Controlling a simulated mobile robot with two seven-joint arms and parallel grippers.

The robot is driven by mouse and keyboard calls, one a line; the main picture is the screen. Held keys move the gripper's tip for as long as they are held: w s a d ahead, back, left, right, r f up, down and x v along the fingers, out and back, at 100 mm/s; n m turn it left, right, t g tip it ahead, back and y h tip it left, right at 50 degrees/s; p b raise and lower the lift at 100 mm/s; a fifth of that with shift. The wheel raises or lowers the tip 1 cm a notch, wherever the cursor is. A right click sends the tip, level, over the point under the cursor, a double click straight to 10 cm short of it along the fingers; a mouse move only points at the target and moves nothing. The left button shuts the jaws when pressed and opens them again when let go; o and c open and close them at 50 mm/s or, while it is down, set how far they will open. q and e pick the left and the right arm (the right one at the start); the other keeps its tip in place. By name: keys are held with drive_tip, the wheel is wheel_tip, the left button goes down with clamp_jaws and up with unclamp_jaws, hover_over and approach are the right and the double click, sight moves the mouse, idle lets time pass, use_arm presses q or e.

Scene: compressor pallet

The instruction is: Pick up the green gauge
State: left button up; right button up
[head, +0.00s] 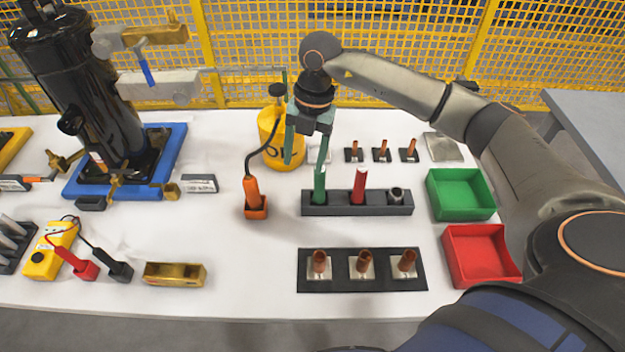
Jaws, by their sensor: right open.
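The green gauge (319,188) stands upright in the left slot of a dark rack (335,208) in the middle of the table. A red gauge (359,186) stands in the middle slot, and a grey metal piece (396,194) is in the right slot. My right gripper (305,165) is open and points down, with nothing between its fingers. Its right finger overlaps the top of the green gauge in the picture; I cannot tell whether they touch. Its left finger is in front of a yellow cylinder (267,130). My left gripper is not in view.
An orange-handled tool (253,194) stands in a holder left of the rack. Copper fittings sit on a dark plate (343,284) in front. Green (490,211) and red (452,262) bins stand at right. A black compressor (110,120) stands at left.

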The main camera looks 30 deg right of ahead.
drive_tip(key=r+m+h, duration=0.1)
drive_tip(key=r+h, duration=0.1)
hover_over(320, 176)
drive_tip(key=shift+w+d+f, duration=0.2)
drive_tip(key=shift+w, duration=0.2)
wheel_tip(320, 176, down, 6)
drive_tip(key=shift+d+f, duration=0.1)
drive_tip(key=shift+d, duration=0.05)
drive_tip(key=shift+w+f+p, duration=0.15)
drive_tip(key=shift+f+p, duration=0.4)
drive_tip(key=shift+f, duration=2.4)
clamp_jaws()
